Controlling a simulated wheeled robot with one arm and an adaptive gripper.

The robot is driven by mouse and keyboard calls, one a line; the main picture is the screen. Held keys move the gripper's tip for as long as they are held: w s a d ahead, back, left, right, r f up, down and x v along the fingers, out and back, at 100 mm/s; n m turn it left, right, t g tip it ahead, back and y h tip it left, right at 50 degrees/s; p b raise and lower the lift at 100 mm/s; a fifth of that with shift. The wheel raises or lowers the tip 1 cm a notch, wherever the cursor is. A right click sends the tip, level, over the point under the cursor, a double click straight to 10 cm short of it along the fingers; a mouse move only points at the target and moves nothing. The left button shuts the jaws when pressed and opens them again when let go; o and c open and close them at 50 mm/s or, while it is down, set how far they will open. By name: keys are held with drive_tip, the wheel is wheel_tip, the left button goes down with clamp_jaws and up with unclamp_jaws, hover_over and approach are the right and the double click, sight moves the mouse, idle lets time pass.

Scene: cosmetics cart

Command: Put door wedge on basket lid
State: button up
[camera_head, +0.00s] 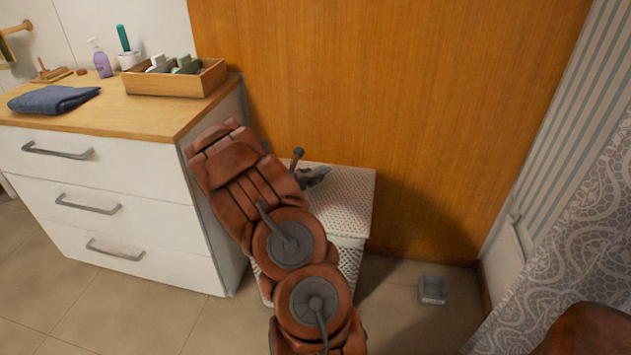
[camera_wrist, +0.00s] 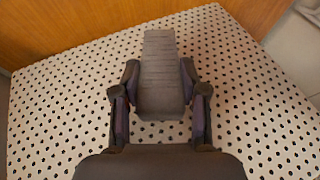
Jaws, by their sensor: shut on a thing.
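The door wedge (camera_wrist: 161,75) is a grey-brown ribbed piece between the two fingers of my gripper (camera_wrist: 160,95) in the wrist view. My gripper is shut on its sides. The white basket lid (camera_wrist: 258,110), dotted with dark holes, fills the view below the wedge. I cannot tell whether the wedge touches the lid. In the head view, the lid (camera_head: 347,188) tops a white perforated basket (camera_head: 350,258) beside the drawers. My gripper (camera_head: 318,174) is over the lid's far left part, and my arm hides much of the basket; the wedge is not clear there.
A white drawer unit (camera_head: 110,195) stands left of the basket. Its wooden top carries a wooden tray (camera_head: 178,82), a folded blue towel (camera_head: 52,99) and a purple bottle (camera_head: 102,64). A wooden panel (camera_head: 400,120) rises behind. A small grey box (camera_head: 432,290) lies on the floor at right.

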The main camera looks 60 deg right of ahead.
sight(315, 187)
drive_tip(key=shift+d+f, duration=0.1)
drive_tip(key=shift+d, duration=1.2)
drive_tip(key=shift+f, duration=1.75)
drive_tip(key=shift+b, duration=0.3)
drive_tip(key=shift+f, duration=0.2)
drive_tip(key=o, duration=1.2)
drive_tip(key=shift+c, duration=0.2)
drive_tip(key=shift+r, duration=0.15)
drive_tip(key=shift+w+a+r, duration=0.1)
drive_tip(key=shift+a+r, duration=0.05)
drive_tip(key=v, duration=1.1)
drive_tip(key=shift+a+r+p, duration=0.2)
drive_tip(key=shift+a+p, duration=0.15)
drive_tip(key=shift+p, duration=0.05)
